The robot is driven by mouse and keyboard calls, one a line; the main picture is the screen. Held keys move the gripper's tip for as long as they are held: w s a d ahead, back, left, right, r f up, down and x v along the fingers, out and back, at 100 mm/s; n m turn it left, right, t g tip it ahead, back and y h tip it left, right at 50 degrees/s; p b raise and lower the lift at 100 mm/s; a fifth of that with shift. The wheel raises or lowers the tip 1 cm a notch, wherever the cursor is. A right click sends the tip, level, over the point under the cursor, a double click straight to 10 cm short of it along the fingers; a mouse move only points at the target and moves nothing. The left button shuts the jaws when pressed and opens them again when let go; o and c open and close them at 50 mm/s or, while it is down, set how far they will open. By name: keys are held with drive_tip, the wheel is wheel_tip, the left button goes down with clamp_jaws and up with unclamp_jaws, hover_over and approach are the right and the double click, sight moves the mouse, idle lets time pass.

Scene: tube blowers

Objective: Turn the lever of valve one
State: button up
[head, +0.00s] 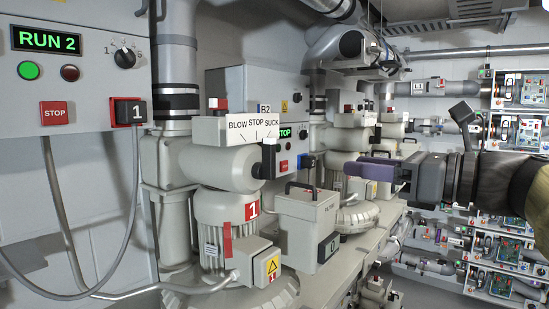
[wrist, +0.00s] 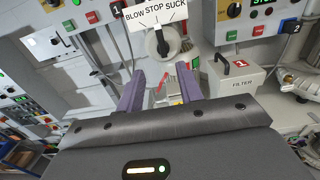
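Valve one is a pale grey valve body (head: 225,165) above a motor with a red 1 label (head: 252,208). A white plate marked BLOW, STOP, SUCK (head: 253,130) stands on top of it. Its black lever (head: 268,158) is at the right end of the body, under the plate. In the wrist view the lever (wrist: 162,43) stands roughly upright on a round hub, beneath the plate (wrist: 155,14). My gripper (head: 352,167) is right of the lever in the head view, apart from it. In the wrist view its purple fingers (wrist: 160,78) are spread and empty, below the lever.
A grey filter box (head: 307,225) with a black handle stands right of the motor; it also shows in the wrist view (wrist: 230,82). A control panel (head: 85,75) reading RUN 2 is at left, with hanging cables. More blowers and racks stand behind.

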sight(274, 156)
drive_tip(key=shift+a, duration=0.1)
drive_tip(key=p+x, duration=0.6)
drive_tip(key=x, duration=1.1)
drive_tip(key=shift+w+a, duration=0.1)
drive_tip(key=shift+w, duration=0.15)
clamp_jaws()
